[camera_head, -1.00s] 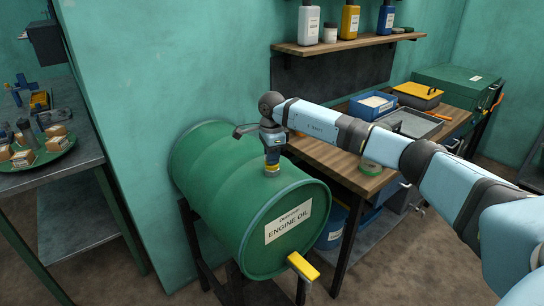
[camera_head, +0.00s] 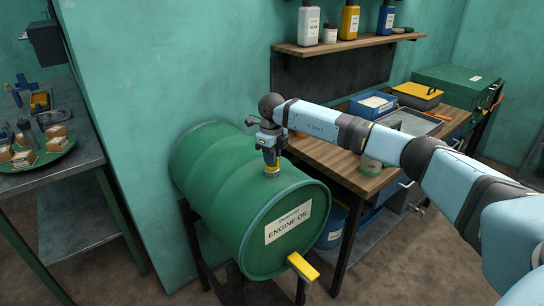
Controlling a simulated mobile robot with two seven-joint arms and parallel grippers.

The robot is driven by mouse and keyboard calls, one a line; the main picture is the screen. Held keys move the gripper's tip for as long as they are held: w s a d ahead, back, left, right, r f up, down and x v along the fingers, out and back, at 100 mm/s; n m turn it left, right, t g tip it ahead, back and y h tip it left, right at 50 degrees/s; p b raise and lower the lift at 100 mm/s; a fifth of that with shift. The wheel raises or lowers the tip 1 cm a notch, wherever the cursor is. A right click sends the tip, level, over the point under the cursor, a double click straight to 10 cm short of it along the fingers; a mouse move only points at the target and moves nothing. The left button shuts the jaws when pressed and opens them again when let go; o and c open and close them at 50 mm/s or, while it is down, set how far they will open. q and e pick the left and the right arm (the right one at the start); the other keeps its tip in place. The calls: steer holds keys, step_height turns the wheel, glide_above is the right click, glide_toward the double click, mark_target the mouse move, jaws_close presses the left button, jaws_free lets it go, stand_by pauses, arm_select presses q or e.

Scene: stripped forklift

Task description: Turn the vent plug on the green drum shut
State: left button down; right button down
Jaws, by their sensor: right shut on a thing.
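The green drum (camera_head: 225,190) lies on its side on a dark stand, with an engine oil label on its front end and a yellow-handled tap low on that end. My right gripper (camera_head: 271,168) points down at the top of the drum and is shut on the vent plug (camera_head: 272,175). Most of the plug is hidden by the fingers, so its exact angle cannot be told. My left gripper is not in view.
A wooden bench (camera_head: 345,175) with a tape roll, trays and a green case stands behind and right of the drum. A shelf (camera_head: 350,40) with bottles hangs above it. A metal table (camera_head: 50,175) with small parts stands at left.

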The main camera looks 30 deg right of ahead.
steer(key=shift+m, duration=1.6)
steer(key=c, duration=1.2)
jaws_free()
steer(key=shift+o, duration=0.2)
steer(key=shift+r, duration=0.1)
step_height(320, 180, up, 14)
steer(key=b, duration=0.1)
steer(key=shift+f, duration=0.2)
